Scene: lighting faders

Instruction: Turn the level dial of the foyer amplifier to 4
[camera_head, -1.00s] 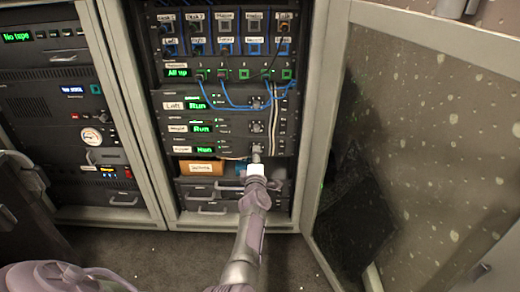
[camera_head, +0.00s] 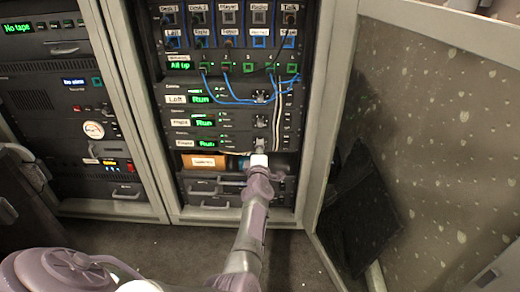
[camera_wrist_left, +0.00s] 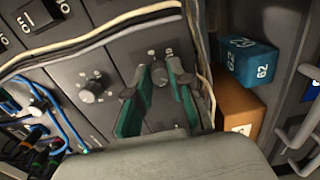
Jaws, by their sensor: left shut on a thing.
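The lowest of the three labelled amplifiers (camera_head: 235,144) sits in the middle rack, with a green lit display that seems to read "Run". Its small label is too blurred to read surely. My left gripper (camera_head: 259,156) reaches in from below and is at the dial at this amplifier's right side. In the left wrist view, the green-padded fingers (camera_wrist_left: 160,82) are shut on the level dial (camera_wrist_left: 160,73), one on each side. Small marks surround the dial, but its pointer and setting cannot be read. My right gripper is not in view.
Two similar amplifiers (camera_head: 235,95) sit above, with blue patch cables (camera_head: 235,103) and pale cables (camera_head: 277,115) near their dials. An orange-brown box (camera_head: 204,162) and a blue item (camera_wrist_left: 252,60) lie on the shelf below. An open rack door (camera_head: 440,130) stands to the right.

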